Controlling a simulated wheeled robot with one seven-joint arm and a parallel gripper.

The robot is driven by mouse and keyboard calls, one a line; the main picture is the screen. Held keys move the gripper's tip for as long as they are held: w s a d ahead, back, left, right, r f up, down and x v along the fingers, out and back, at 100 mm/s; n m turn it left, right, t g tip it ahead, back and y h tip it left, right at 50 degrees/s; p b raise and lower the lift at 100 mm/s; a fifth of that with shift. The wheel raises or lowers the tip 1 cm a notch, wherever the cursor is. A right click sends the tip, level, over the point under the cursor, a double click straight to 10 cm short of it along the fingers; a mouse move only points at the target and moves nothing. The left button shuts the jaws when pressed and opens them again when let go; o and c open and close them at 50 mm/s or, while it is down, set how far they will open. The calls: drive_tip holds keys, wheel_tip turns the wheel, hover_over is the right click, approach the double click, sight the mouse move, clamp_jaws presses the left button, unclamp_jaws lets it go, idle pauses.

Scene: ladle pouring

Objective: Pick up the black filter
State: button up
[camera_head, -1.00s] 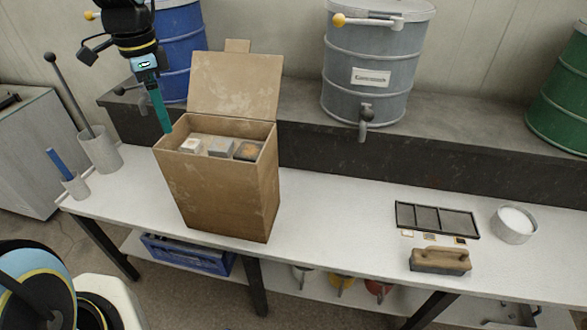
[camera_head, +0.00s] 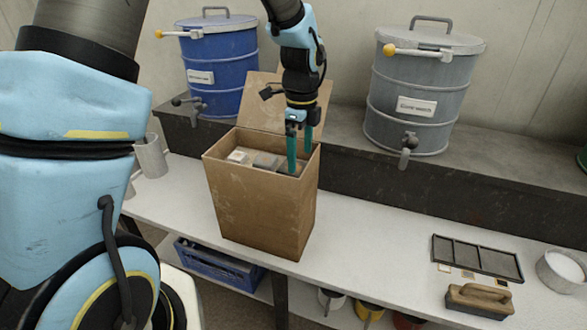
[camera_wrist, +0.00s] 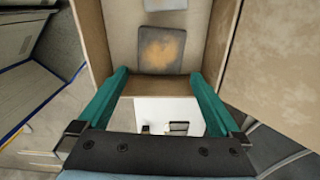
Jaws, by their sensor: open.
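An open cardboard box (camera_head: 258,208) stands on the white bench and holds several blocks. A dark grey block with an orange-brown patch (camera_wrist: 162,50) lies inside it in the wrist view; it looks like the black filter. In the head view my gripper hides most of it. A lighter grey block (camera_head: 265,160) and a whitish block (camera_head: 237,156) sit to its left. My gripper (camera_head: 299,160) points down over the right end of the box. In the wrist view its teal fingers (camera_wrist: 160,76) are apart and empty, with the dark block beyond and between them.
The raised lid flap (camera_head: 268,100) stands behind my gripper. A blue drum (camera_head: 220,70) and a grey drum (camera_head: 415,95) stand on the ledge behind. A black compartment frame (camera_head: 477,258), a brush (camera_head: 480,298) and a white bowl (camera_head: 560,271) are at the right. Bench between is clear.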

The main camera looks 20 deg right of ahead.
sight(300, 169)
drive_tip(key=shift+f+p, duration=0.5)
drive_tip(key=shift+f, duration=1.5)
drive_tip(key=shift+c, duration=0.4)
drive_tip(key=c, duration=1.1)
